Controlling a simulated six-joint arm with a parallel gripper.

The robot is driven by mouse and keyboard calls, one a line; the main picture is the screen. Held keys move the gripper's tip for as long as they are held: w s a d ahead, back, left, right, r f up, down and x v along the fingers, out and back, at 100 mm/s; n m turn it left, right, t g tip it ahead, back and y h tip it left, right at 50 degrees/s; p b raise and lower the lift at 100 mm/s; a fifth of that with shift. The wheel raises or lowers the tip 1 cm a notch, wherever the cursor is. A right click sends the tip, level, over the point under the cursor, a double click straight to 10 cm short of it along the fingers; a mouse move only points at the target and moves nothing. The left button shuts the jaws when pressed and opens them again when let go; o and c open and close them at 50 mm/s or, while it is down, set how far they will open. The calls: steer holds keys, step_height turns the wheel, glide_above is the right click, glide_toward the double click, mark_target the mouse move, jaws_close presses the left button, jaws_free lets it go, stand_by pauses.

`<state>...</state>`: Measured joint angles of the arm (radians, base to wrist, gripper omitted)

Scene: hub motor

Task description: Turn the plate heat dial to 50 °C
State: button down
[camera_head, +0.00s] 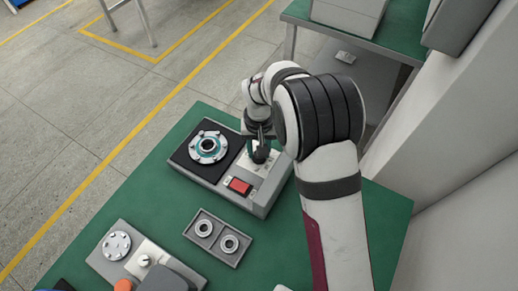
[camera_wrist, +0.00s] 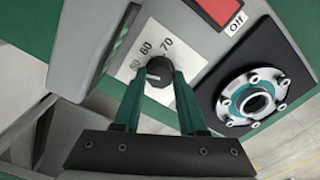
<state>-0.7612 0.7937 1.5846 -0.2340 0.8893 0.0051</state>
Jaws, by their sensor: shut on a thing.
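The plate heat dial (camera_wrist: 158,70) is a small black knob on a white scale panel, in the middle of the wrist view. The numbers 60 and 70 show beyond it, with another partly cut number to the left. I cannot read its pointer for certain. My gripper (camera_wrist: 160,78) has its two green fingers on either side of the knob, shut on it. In the head view my gripper (camera_head: 261,154) points down at the grey heater unit (camera_head: 262,205) and hides the dial. The hub part (camera_head: 208,146) sits on the black plate (camera_head: 183,159) left of it.
A red switch (camera_head: 240,186) is in front of the dial, with "Off" printed beside it in the wrist view. A grey tray (camera_head: 191,236) with two rings and another grey fixture (camera_head: 107,262) stand on the green table (camera_head: 160,206). A wall is at right.

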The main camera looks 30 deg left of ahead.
steer(key=shift+c, duration=2.3)
jaws_free()
step_height(320, 180, up, 16)
steer(key=s+d+r+m, duration=0.2)
steer(key=d+r+m, duration=0.2)
steer(key=d, duration=0.9)
steer(key=s+d+f+m+y, duration=0.1)
steer(key=s+d+m, duration=0.6)
steer(key=s+d, duration=0.7)
steer(key=s+f, duration=0.1)
steer(key=s, duration=0.2)
steer(key=shift+s+d+f+m+y, duration=0.2)
steer(key=shift+s+d+m+y, duration=0.1)
steer(key=shift+s+d+y, duration=0.1)
